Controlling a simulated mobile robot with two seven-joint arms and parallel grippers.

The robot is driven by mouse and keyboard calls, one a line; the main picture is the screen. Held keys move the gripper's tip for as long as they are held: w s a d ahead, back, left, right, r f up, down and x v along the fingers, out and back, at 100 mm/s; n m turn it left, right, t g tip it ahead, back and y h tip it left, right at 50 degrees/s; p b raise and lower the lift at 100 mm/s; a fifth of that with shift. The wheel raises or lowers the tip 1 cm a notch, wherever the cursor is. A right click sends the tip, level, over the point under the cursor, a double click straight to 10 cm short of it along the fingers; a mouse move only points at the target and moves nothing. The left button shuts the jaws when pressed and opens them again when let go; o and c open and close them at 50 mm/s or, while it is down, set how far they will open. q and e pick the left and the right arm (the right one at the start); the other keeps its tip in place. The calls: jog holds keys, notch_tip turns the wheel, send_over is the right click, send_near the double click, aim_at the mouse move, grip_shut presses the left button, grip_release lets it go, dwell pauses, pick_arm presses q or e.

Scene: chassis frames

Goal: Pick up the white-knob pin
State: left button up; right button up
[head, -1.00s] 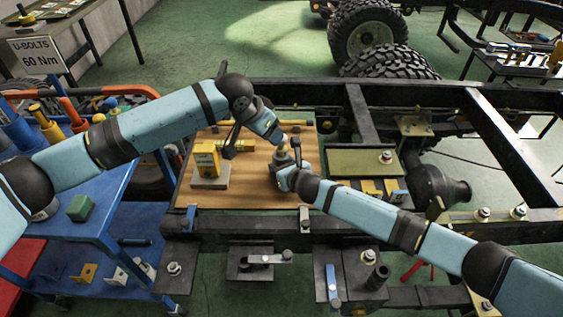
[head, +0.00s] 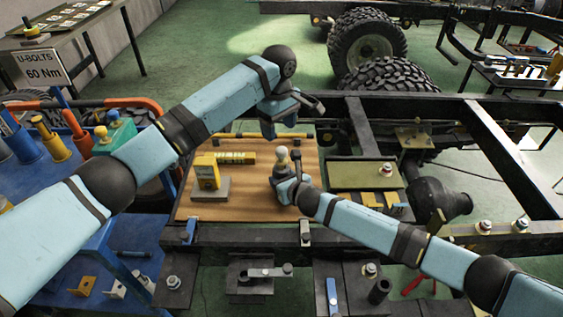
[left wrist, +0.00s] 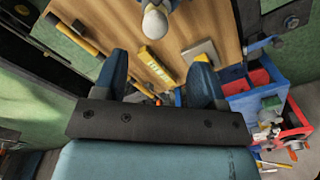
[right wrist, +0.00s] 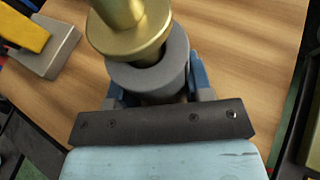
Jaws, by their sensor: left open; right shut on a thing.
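The white-knob pin (head: 283,154) stands upright in a grey sleeve (head: 284,171) over the wooden board. In the left wrist view its white knob (left wrist: 155,22) is beyond my fingertips, apart from them. The right wrist view shows the pin's brass flange and shaft (right wrist: 128,35) in the ring-shaped top of the sleeve (right wrist: 172,72). My left gripper (head: 293,118) is open and empty, above and behind the knob. My right gripper (head: 284,188) is shut on the grey sleeve, low on the near side. The fingertips are partly hidden by the sleeve.
The wooden board (head: 240,205) carries a yellow device (head: 206,172) on a grey block and a yellow bar (head: 236,157) left of the pin. Dark chassis rails surround the board. A blue cart (head: 60,190) with other knobbed pins stands at the left.

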aim_at(281, 148)
pick_arm(q)
notch_tip(281, 148, down, 4)
jog(key=shift+f, duration=0.2)
jog(key=shift+w+d+f, duration=0.1)
jog(key=shift+d+f, duration=0.1)
jog(key=shift+f, duration=1.3)
jog(key=shift+d+f, duration=0.15)
jog(key=shift+f, duration=1.35)
jog(key=c, duration=1.1)
